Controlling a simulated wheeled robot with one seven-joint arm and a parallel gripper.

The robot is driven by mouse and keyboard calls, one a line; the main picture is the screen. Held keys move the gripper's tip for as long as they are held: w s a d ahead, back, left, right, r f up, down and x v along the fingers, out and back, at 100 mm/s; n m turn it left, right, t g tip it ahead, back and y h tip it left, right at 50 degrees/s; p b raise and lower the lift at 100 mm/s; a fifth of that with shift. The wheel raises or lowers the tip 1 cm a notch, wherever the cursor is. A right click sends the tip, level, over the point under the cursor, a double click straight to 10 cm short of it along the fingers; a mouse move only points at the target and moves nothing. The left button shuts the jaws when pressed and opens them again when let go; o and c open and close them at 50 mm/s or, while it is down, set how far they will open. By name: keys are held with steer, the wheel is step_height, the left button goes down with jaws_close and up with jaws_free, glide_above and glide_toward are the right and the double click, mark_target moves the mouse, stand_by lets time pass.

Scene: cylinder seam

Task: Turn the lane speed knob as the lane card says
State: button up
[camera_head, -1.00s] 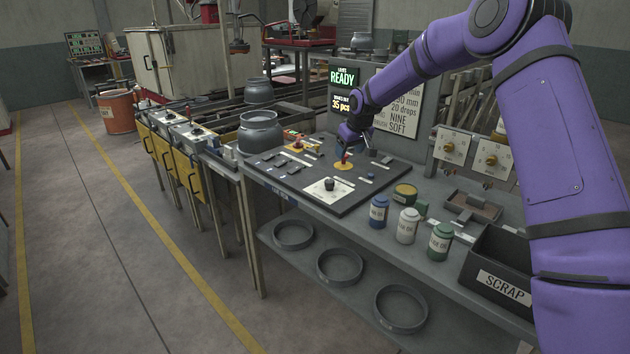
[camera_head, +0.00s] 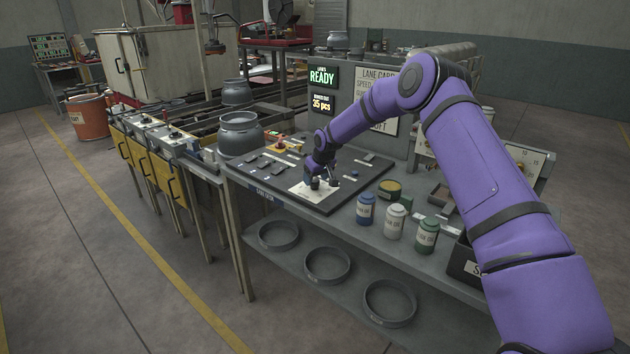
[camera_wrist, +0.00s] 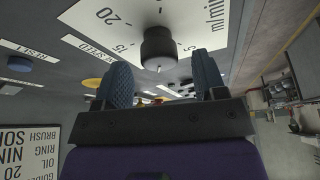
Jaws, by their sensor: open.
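The lane speed knob is a black round knob (camera_wrist: 158,47) on a white dial plate (camera_wrist: 185,15) with numbers such as 15 and 20. A small white mark shows on the knob's near side. In the head view the plate (camera_head: 302,189) lies on the console's near part, and my gripper largely covers the knob. My gripper (camera_head: 320,184) is over the plate. In the wrist view its two blue pads (camera_wrist: 162,78) are open, with the knob just beyond and between them; contact is not visible. The lane card (camera_head: 376,74) stands behind the console; my arm hides most of its text, including the speed value.
Several bottles, including a blue one (camera_head: 365,209), line the bench to the right. A grey pot (camera_head: 240,135) stands left of the console.

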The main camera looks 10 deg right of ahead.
steer(key=shift+x, duration=0.75)
steer(key=shift+c, duration=0.2)
steer(key=c, duration=0.9)
steer(key=shift+o, duration=0.2)
steer(key=shift+m, duration=0.3)
steer(key=shift+a+m+h, duration=0.15)
steer(key=shift+m+h, duration=0.25)
steer(key=shift+m, duration=0.5)
steer(key=m+h, duration=0.1)
steer(key=m, duration=0.2)
steer(key=shift+h, duration=0.3)
steer(key=m+h, duration=0.1)
steer(key=m, duration=0.2)
steer(key=m+h, duration=0.1)
steer(key=m, duration=0.2)
steer(key=shift+g, duration=0.3)
steer(key=shift+m, duration=0.3)
